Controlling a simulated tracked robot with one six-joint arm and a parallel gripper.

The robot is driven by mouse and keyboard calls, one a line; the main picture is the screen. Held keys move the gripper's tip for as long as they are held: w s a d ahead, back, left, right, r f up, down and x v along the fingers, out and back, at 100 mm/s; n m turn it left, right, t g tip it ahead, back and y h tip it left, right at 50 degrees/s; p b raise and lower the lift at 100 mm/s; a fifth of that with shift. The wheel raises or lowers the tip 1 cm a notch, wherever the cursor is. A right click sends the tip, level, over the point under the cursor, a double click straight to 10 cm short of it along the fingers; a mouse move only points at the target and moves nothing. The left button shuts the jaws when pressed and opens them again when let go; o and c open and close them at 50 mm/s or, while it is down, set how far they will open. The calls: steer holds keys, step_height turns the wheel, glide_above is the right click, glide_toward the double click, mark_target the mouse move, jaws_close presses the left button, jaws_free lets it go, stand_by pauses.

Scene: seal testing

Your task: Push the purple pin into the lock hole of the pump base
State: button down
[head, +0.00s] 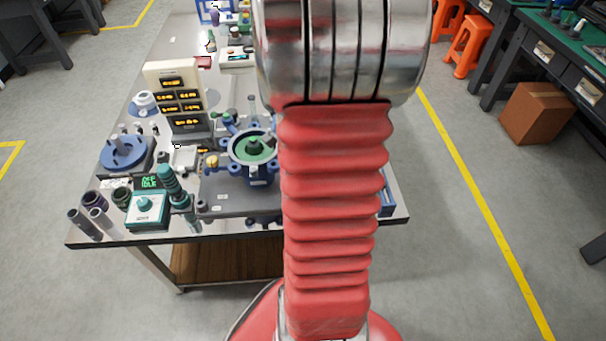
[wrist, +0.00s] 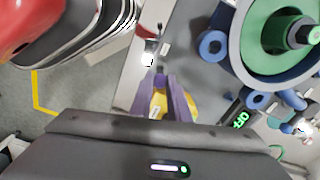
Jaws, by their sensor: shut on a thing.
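The pump base (head: 236,152) is a blue ringed body with a green centre, standing on a grey plate on the table in the head view. It also shows at the upper right of the wrist view (wrist: 238,66). My gripper (wrist: 168,92) is at the lower middle of the wrist view, left of the pump base. It is shut on the purple pin (wrist: 160,80); purple shapes with yellow between them show at the jaws, and their outlines partly merge. My arm hides the gripper in the head view. I cannot make out the lock hole.
A display stand (head: 172,75) is behind and left of the pump base. A blue round fixture (head: 125,152), a teal box (head: 146,210) and several dark cylinders crowd the table's left. The table's front edge (head: 150,240) is close. Open floor lies to the right.

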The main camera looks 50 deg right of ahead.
steer(key=shift+f, duration=2.7)
stand_by(1.9)
steer(key=c, duration=1.6)
jaws_free()
steer(key=shift+r, duration=4.5)
